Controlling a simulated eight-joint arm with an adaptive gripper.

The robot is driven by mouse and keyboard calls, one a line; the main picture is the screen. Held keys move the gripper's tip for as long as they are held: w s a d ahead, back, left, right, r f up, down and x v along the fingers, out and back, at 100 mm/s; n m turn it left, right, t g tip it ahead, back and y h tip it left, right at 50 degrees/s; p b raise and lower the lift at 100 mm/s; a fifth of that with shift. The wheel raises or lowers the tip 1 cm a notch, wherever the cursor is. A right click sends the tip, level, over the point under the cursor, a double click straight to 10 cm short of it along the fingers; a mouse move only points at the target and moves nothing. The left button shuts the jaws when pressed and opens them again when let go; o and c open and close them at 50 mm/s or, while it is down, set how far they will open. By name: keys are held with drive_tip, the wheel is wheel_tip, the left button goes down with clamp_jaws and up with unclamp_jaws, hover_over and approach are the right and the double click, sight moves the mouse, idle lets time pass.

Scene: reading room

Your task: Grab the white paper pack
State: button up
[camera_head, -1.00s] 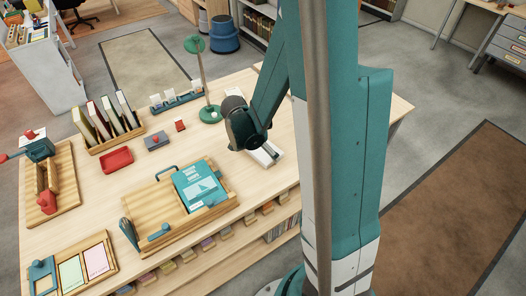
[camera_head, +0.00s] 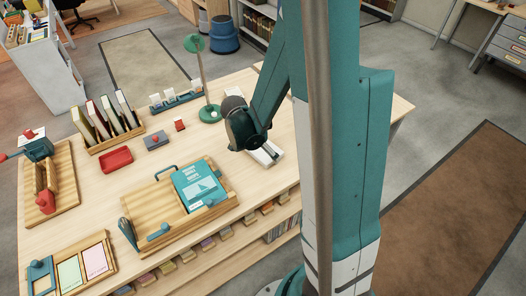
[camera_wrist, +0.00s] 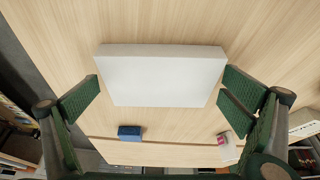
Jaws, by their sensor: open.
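The white paper pack (camera_wrist: 165,78) is a flat, plain white block lying on the wooden table, near the middle of the wrist view. In the head view one end of the white paper pack (camera_head: 266,155) shows beside my gripper (camera_head: 246,133), with the rest hidden behind it. In the wrist view my gripper (camera_wrist: 160,82) is open, with one green ribbed finger pad at the left of the pack and one at the right. Nothing is held. Whether the pads touch the pack's sides I cannot tell.
A wooden tray with a teal book (camera_head: 200,186) stands left of my gripper. A green desk lamp (camera_head: 209,113) stands behind it. A small blue block (camera_wrist: 129,133) shows below the pack in the wrist view.

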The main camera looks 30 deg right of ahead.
idle(0.3)
drive_tip(key=c, duration=0.9)
drive_tip(key=shift+r+p, duration=0.2)
drive_tip(key=shift+p, duration=0.1)
drive_tip(key=shift+r, duration=0.15)
drive_tip(key=shift+r+p, duration=1.2)
drive_tip(key=shift+r, duration=3.7)
